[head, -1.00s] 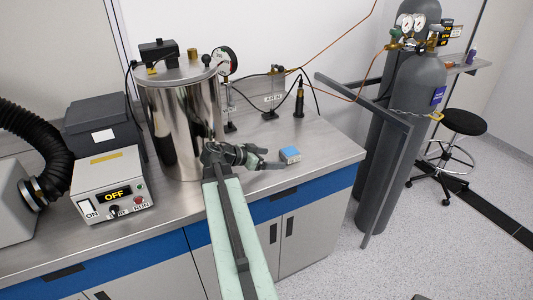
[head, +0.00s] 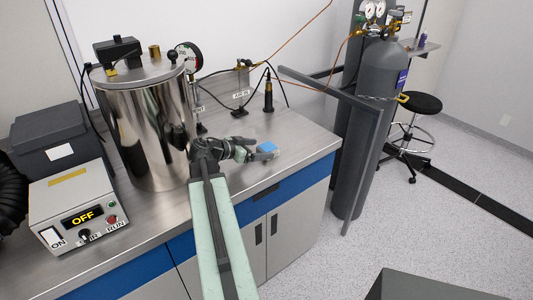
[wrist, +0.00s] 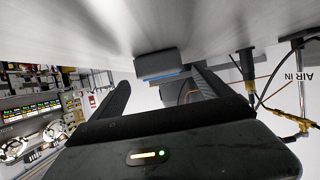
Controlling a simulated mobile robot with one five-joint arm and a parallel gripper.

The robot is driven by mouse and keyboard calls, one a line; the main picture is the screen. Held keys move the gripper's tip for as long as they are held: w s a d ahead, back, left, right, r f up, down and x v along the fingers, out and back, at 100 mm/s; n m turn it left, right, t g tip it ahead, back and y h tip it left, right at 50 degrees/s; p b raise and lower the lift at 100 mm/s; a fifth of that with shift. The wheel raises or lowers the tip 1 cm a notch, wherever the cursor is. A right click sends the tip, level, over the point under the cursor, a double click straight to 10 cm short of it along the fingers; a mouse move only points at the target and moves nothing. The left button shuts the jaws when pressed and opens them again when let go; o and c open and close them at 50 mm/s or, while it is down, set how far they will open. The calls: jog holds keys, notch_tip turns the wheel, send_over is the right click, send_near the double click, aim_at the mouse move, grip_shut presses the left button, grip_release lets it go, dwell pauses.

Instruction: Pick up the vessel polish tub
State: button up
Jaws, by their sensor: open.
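A small block with a blue top and pale grey sides (head: 267,147) sits on the steel bench near its front right part. It may be the vessel polish tub; I can read no label on it. In the wrist view it is a grey block with a blue edge (wrist: 158,66), lying ahead between my finger lines. My gripper (head: 250,153) is open, low over the bench, with its fingers just left of the block. In the wrist view my gripper (wrist: 160,82) shows two spread fingers. I cannot tell whether they touch the block.
A polished steel vessel (head: 147,125) stands left of my arm. A control box reading OFF (head: 78,212) is at the left. A black probe (head: 268,93) stands behind the block. Grey gas cylinders (head: 380,115) and a stool (head: 412,110) are on the right.

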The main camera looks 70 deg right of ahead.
aim_at(264, 148)
jog(key=b+x, duration=0.1)
jog(key=x, duration=0.3)
jog(key=shift+d+f, duration=0.15)
jog(key=shift+d, duration=0.05)
jog(key=shift+w, duration=0.1)
jog(key=c, duration=1.8)
jog(key=shift+r, duration=0.2)
